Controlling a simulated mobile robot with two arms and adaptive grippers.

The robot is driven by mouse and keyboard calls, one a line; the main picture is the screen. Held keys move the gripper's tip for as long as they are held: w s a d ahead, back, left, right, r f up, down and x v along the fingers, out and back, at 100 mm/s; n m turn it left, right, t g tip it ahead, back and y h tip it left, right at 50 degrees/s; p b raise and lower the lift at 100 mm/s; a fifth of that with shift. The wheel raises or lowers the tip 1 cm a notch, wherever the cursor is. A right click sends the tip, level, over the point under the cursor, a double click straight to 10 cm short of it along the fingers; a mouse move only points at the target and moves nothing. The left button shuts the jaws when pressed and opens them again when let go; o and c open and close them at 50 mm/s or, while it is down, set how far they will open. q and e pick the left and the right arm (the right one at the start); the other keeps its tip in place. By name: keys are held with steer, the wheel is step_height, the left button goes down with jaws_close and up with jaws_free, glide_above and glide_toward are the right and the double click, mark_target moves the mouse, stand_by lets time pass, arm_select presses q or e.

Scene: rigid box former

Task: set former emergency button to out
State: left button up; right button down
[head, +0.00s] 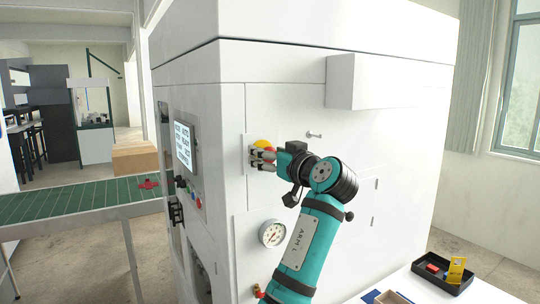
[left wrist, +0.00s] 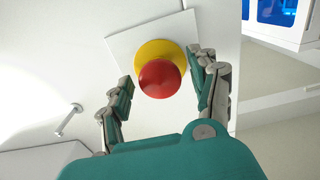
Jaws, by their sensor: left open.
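The emergency button is a red mushroom head (left wrist: 159,78) on a yellow collar, set on a pale square plate on the white former. In the left wrist view it sits between the two fingers of my open left gripper (left wrist: 162,88), with a gap to each finger. In the head view my left gripper (head: 262,157) is at the plate, and only part of the yellow collar (head: 264,144) shows above the fingers; the red head is mostly hidden there. I cannot tell whether the button is pressed in or out. My right gripper is not in view.
The white former (head: 290,100) fills the middle, with a screen (head: 184,147) on its left face. A pressure gauge (head: 272,233) is below the button and a small lever (head: 314,134) to its right. A green conveyor (head: 75,200) with a cardboard box (head: 134,157) stands left.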

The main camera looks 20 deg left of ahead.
arm_select(q)
steer(key=v, duration=0.7)
steer(key=shift+s+d, duration=0.15)
steer(key=shift+d, duration=0.15)
steer(key=shift+a, duration=0.1)
